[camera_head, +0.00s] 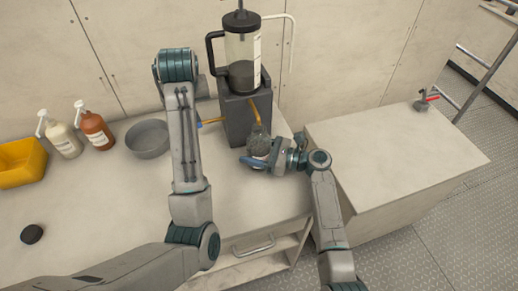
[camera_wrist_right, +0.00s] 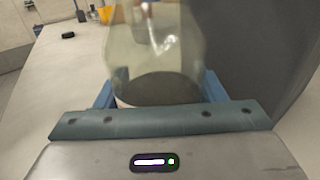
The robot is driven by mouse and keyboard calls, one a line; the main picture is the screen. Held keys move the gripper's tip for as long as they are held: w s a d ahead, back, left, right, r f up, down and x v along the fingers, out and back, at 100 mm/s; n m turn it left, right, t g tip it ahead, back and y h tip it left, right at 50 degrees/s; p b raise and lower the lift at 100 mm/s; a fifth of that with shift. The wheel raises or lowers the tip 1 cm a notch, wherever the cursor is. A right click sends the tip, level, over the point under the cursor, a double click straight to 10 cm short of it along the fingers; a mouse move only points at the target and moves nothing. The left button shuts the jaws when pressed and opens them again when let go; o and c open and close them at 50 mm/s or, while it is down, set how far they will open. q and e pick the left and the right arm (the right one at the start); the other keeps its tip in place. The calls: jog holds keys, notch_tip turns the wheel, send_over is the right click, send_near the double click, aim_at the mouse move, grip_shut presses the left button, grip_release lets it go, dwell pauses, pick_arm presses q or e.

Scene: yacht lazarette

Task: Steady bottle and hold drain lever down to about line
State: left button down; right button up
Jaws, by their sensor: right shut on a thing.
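A clear bottle (camera_head: 258,140) stands upright under the orange spout (camera_head: 254,108) of a dark grey dispenser stand (camera_head: 236,122). My right gripper (camera_head: 256,161) is shut around its lower part. The right wrist view shows the clear bottle (camera_wrist_right: 155,45) between the two blue fingers, dark at its bottom. An orange lever (camera_head: 213,120) sticks out from the stand's left side. A small blue piece touches its outer end; it may be a left fingertip. My left forearm hides the rest of the left gripper, so its jaws cannot be read.
A clear tank (camera_head: 242,55) with a black handle and dark contents tops the stand. A grey bowl (camera_head: 148,138), two pump bottles (camera_head: 97,128) and a yellow bin (camera_head: 22,162) are at left. A black cap (camera_head: 32,234) lies in front. The right counter (camera_head: 400,150) is mostly bare.

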jog(key=o, duration=1.3)
jog(key=shift+c, duration=0.2)
